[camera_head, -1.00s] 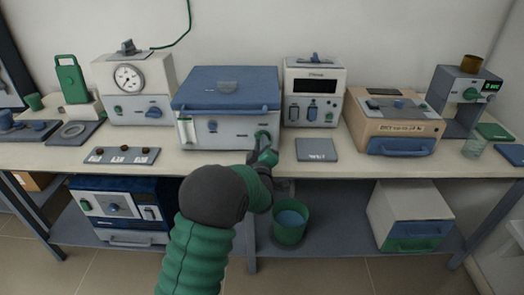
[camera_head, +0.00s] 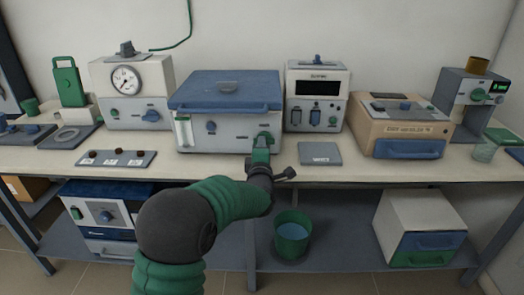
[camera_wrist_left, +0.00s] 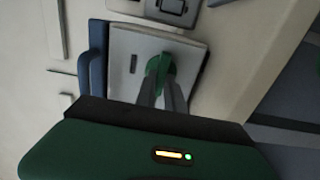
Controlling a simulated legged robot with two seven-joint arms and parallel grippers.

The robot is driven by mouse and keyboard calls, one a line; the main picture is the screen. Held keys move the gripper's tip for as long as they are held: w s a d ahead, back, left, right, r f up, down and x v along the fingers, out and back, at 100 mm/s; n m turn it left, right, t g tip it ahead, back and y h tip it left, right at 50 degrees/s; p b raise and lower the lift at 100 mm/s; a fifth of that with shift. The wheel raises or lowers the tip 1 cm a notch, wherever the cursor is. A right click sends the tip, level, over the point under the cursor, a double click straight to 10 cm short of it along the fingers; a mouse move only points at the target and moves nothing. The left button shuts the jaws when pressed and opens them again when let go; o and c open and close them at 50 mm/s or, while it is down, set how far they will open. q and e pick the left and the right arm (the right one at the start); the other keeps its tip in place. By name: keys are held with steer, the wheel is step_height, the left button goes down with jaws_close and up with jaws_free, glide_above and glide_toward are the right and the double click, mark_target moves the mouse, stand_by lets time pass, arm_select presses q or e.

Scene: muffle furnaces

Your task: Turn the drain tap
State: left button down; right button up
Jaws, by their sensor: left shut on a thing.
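The drain tap (camera_head: 264,137) is a green handle at the lower right of the front of a white bath (camera_head: 205,140) with a blue lid. My left gripper (camera_head: 261,153) reaches up to it from below and is shut on it. In the left wrist view the green tap (camera_wrist_left: 161,64) sits between the two grey fingertips of the gripper (camera_wrist_left: 160,84). The part of the tap between the fingers is hidden. My right gripper is in neither view.
A green bucket (camera_head: 292,237) with bluish contents stands on the lower shelf, right of my arm. A grey pad (camera_head: 320,153) lies right of the bath, before a white display unit (camera_head: 316,96). A gauge box (camera_head: 132,92) stands left of the bath.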

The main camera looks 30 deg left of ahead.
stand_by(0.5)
arm_select(q)
steer(key=c, duration=1.4)
jaws_free()
steer(key=shift+w+f, duration=0.1)
steer(key=shift+f, duration=0.05)
steer(key=shift+c, duration=0.2)
steer(key=shift+a, duration=0.1)
steer(key=p+v, duration=0.2)
steer(key=v, duration=1.5)
steer(key=shift+w, duration=0.1)
